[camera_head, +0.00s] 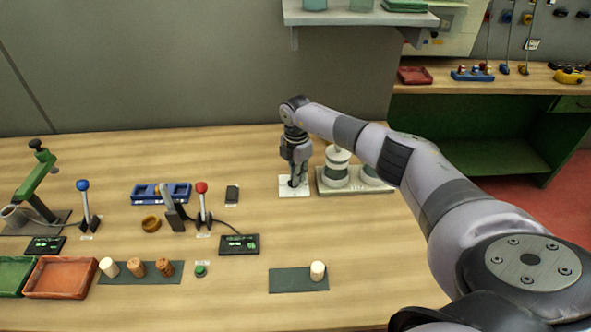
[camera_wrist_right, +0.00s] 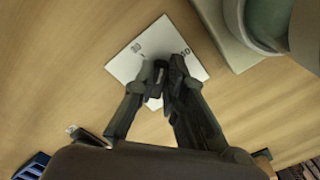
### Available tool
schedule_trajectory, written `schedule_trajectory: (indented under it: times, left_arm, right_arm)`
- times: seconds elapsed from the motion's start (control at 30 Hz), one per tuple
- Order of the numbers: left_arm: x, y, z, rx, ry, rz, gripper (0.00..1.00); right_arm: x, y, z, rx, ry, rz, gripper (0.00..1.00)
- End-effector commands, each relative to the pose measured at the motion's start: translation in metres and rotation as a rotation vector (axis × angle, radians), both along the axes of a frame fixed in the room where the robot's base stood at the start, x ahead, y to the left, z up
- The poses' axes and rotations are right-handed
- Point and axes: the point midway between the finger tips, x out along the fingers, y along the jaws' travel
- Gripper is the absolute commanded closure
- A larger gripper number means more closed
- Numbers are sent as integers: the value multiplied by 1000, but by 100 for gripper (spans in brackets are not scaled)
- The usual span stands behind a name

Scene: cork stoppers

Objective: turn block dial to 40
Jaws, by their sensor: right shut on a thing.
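A white dial plate (camera_head: 286,190) lies on the table near the middle, just left of a pale base with round jars. It also shows in the wrist view (camera_wrist_right: 139,37), with small dark markings, one near the right corner and one at the upper left. My right gripper (camera_head: 295,182) points down over this plate. In the wrist view the fingers (camera_wrist_right: 160,82) are close together, shut on the dark block dial at the plate's middle. The fingers hide most of the dial, so its setting cannot be read. My left gripper is not in view.
The base with jars (camera_head: 327,186) stands close on the right of the plate. A cork (camera_head: 318,270) stands on a dark mat in front.

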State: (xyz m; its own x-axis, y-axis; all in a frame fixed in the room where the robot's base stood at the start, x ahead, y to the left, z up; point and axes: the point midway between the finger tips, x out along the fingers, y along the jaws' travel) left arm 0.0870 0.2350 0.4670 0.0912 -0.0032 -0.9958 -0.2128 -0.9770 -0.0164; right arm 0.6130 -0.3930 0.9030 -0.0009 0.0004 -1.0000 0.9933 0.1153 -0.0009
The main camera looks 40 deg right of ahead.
Motion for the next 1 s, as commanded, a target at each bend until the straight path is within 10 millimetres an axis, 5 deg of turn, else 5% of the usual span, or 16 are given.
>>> schedule_trajectory:
  times: [0.6,1.0]
  left_arm:
    - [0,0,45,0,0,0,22]
    - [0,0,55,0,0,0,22]
  right_arm:
    - [-4,0,4,-2,-2,-526,100]
    - [-5,1,2,-1,-4,-669,100]
